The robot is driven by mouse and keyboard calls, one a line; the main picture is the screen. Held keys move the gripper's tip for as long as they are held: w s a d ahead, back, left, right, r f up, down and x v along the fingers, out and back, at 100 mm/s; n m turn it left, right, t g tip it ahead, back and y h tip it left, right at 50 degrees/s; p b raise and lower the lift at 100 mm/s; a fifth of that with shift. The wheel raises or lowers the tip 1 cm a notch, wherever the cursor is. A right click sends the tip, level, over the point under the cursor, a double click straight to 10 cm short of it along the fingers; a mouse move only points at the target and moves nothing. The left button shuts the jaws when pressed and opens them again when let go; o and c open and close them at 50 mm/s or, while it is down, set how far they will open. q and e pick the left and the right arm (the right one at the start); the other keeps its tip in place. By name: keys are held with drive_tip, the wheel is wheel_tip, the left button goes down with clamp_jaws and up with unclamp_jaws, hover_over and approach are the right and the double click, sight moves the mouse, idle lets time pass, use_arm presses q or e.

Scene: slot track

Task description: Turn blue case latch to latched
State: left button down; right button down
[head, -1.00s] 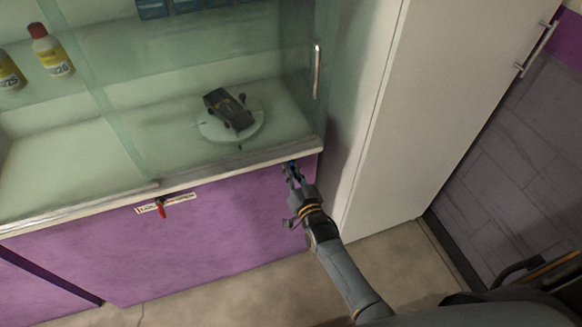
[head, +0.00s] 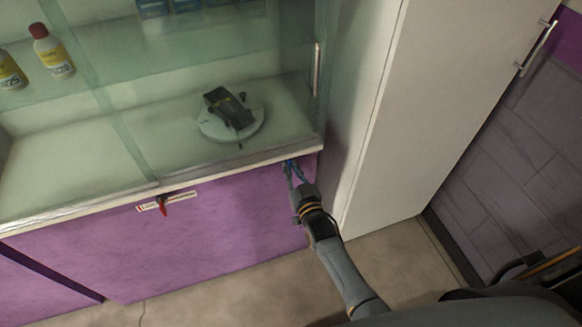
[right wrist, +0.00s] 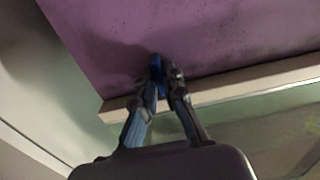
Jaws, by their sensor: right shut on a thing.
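The blue case latch (right wrist: 156,68) is on the purple front panel, just below the pale ledge of the glass case. In the right wrist view it stands between my fingertips. In the head view only a small bit of blue (head: 288,163) shows at the tip of my right gripper (head: 293,172). My right gripper, also seen in the right wrist view (right wrist: 162,85), is shut on the latch. The fingers hide much of it, so its exact angle is hard to tell. My left gripper is not in view.
The glass case (head: 110,130) holds a dark model car (head: 230,107) on a round white stand, with bottles at left. A red latch (head: 163,207) with a label sits on the purple panel (head: 210,240). A white cabinet (head: 400,110) stands close on the right.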

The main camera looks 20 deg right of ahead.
drive_tip(key=shift+f, duration=0.1)
drive_tip(key=c, duration=1.7)
unclamp_jaws()
drive_tip(key=shift+s, duration=0.1)
drive_tip(key=s, duration=1.2)
drive_tip(key=shift+d, duration=0.2)
